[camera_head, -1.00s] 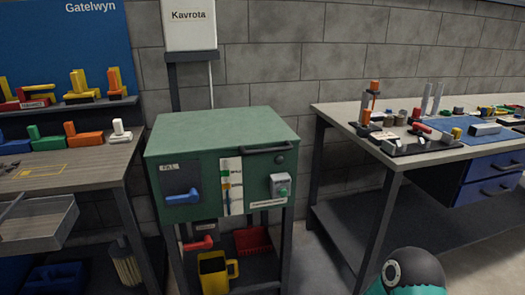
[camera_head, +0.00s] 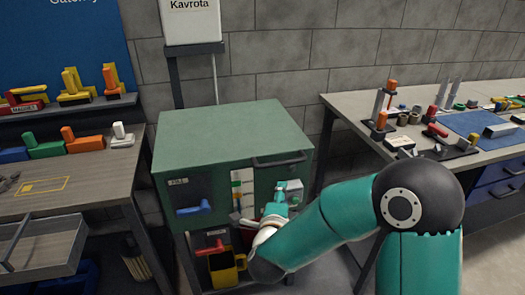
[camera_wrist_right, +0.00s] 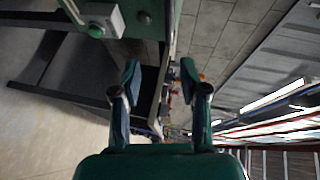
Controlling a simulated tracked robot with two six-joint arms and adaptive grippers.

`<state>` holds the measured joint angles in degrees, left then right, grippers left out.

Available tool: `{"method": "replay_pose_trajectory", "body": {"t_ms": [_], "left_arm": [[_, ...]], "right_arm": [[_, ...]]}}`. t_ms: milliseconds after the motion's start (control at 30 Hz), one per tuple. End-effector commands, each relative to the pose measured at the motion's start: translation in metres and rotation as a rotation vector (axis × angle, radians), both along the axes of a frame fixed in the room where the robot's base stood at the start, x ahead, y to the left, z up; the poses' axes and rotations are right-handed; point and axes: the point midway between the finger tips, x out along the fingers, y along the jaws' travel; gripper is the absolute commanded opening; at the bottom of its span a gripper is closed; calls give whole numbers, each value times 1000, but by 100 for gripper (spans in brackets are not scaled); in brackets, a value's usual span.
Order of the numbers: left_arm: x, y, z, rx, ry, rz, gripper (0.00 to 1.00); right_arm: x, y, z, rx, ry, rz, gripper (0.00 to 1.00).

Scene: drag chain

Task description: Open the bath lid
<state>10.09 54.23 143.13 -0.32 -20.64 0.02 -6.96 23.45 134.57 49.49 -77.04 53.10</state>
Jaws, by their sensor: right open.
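The green bath cabinet (camera_head: 225,170) stands in the middle of the head view. Its green top lid (camera_head: 225,130) looks closed, and a black bar handle (camera_head: 280,161) sits at its front right edge. My right gripper (camera_head: 277,207) is in front of the cabinet's right front, below the handle and beside the grey box with a green button. In the right wrist view my right gripper (camera_wrist_right: 160,75) shows two spread fingers with nothing between them. The grey box (camera_wrist_right: 103,20) with its green button shows at the upper left there. My left gripper is not in view.
A blue lever (camera_head: 195,208) sticks out of the cabinet's front left. A yellow mug (camera_head: 222,270) and a red-handled valve stand on the shelf below. Workbenches flank the cabinet: one with coloured blocks at left, one with a blue mat (camera_head: 470,122) at right.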

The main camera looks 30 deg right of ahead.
Motion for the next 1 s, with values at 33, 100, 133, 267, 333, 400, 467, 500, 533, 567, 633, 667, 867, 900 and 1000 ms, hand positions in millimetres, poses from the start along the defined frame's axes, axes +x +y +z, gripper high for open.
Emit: {"method": "replay_pose_trajectory", "body": {"t_ms": [33, 100, 133, 267, 333, 400, 467, 500, 533, 567, 633, 667, 867, 900, 1000], "left_arm": [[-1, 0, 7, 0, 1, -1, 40], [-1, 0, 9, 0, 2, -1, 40], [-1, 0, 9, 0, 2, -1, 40], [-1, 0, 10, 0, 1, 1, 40], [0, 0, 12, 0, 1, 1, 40], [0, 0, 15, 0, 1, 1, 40], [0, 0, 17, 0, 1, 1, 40], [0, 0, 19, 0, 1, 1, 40], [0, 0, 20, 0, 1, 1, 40], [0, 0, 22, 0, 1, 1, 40], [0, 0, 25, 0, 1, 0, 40], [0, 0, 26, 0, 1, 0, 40], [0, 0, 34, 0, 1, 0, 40], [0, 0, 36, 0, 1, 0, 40], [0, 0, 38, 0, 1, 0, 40]], "right_arm": [[4, 9, 13, 1, -11, 20, 43], [10, 17, 15, 1, -16, 39, 43], [13, 19, 15, 1, -16, 44, 43], [24, 16, 11, 1, -14, 51, 43], [32, 11, 10, 0, -13, 52, 43], [42, 4, 8, 0, -13, 52, 43], [52, -3, 5, 0, -12, 53, 43], [58, -9, 4, -1, -12, 53, 43], [64, -12, 3, 0, -12, 54, 43], [69, -16, 1, 0, -12, 53, 43], [81, -25, -2, 0, -11, 53, 43], [87, -29, -3, -1, -12, 54, 43], [118, -53, -11, 0, -12, 54, 43], [124, -57, -12, 0, -12, 55, 43], [134, -64, -15, 0, -13, 55, 43]]}}
